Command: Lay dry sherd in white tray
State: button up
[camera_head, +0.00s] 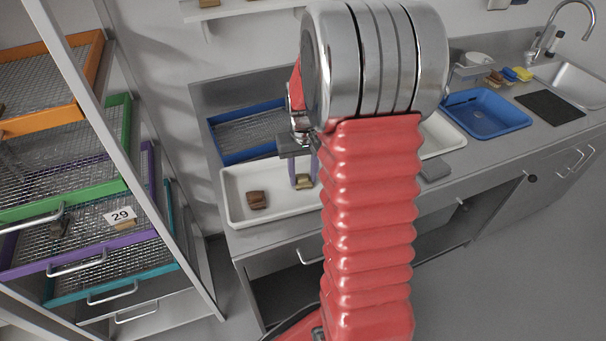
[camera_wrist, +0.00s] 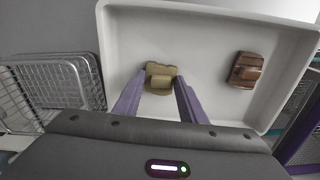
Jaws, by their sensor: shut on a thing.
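The white tray (camera_head: 232,183) lies on the grey counter, and its bare floor shows in the wrist view (camera_wrist: 212,40). A tan sherd (camera_head: 304,183) is inside the tray outline, between my gripper's purple fingers. It also shows in the wrist view (camera_wrist: 159,79). My gripper (camera_wrist: 162,85) is shut on this tan sherd, low over the tray. I cannot tell whether the sherd touches the tray floor. A darker brown sherd (camera_head: 257,200) lies apart in the tray, to the left in the head view and to the right in the wrist view (camera_wrist: 246,70).
A blue-framed mesh rack (camera_head: 245,156) stands behind the tray. A blue basin (camera_head: 485,112) and a sink (camera_head: 578,82) are farther right. Coloured mesh drawers (camera_head: 85,250), one labelled 29, stand at the left. A wire basket (camera_wrist: 52,92) is beside the tray. My arm hides part of the counter.

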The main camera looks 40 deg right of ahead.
aim_at(304, 178)
jog(key=o, duration=1.1)
jog(key=shift+c, duration=0.2)
notch_tip(304, 178, up, 12)
jog(key=shift+s, duration=0.1)
dwell(0.4)
jog(key=shift+a, duration=0.1)
